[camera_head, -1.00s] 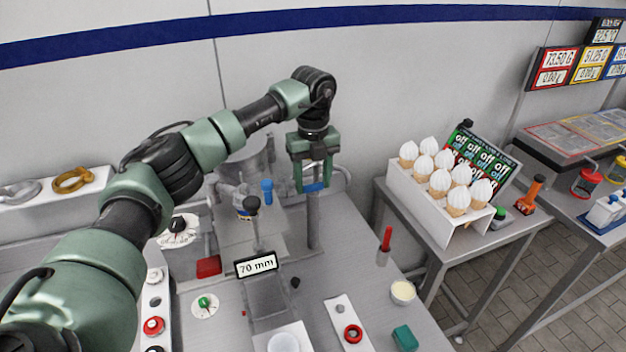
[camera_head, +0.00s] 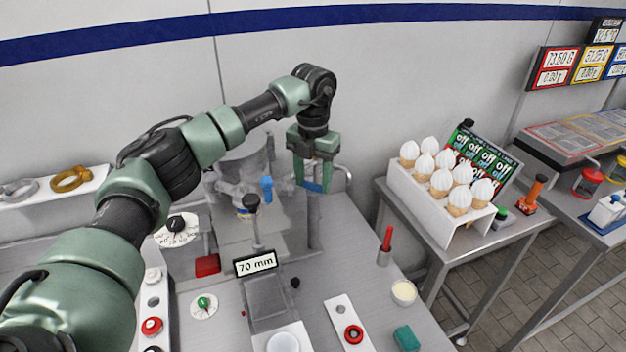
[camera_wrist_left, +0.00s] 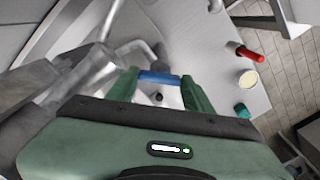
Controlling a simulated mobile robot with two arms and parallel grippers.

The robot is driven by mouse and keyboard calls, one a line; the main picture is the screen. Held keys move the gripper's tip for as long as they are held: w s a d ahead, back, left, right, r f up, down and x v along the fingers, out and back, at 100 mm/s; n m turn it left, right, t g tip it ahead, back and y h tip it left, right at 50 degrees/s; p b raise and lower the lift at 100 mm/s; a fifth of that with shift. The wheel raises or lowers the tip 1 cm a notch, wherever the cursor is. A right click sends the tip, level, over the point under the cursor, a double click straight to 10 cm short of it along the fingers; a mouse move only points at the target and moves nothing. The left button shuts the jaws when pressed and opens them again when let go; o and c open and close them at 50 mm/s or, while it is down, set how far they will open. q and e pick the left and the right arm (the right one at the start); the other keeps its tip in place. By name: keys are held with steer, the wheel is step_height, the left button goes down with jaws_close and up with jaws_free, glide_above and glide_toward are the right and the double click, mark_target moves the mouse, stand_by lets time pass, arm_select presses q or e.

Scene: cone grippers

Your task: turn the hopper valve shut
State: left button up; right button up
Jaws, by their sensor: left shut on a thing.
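My left gripper (camera_head: 313,186) points down at the back of the bench, with its green fingers on either side of a blue handle (camera_wrist_left: 160,77). It is shut on that handle, which spans between the fingertips in the left wrist view. The handle sits at the top of a grey upright post (camera_head: 314,232) in the head view. I take the handle for the hopper valve's; the joint itself is hidden. The grey metal hopper (camera_head: 243,165) stands to the left of the gripper, partly behind my arm. My right gripper is not in view.
A second blue handle (camera_head: 267,188) and a black-knobbed lever (camera_head: 252,203) stand left of the post. A "70 mm" sign (camera_head: 256,263), a red-handled tool (camera_head: 386,240) and a cream-filled cup (camera_head: 403,292) are nearer. A cone rack (camera_head: 425,205) stands to the right.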

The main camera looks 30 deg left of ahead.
mark_target(314, 183)
arm_select(q)
steer(key=m, duration=0.4)
steer(key=shift+r+m, duration=0.1)
steer(key=shift+m, duration=2.1)
steer(key=o, duration=1.4)
step_height(314, 183, up, 7)
steer(key=shift+w+f+b, duration=0.1)
steer(key=shift+b, duration=1.1)
steer(key=shift+r, duration=0.45)
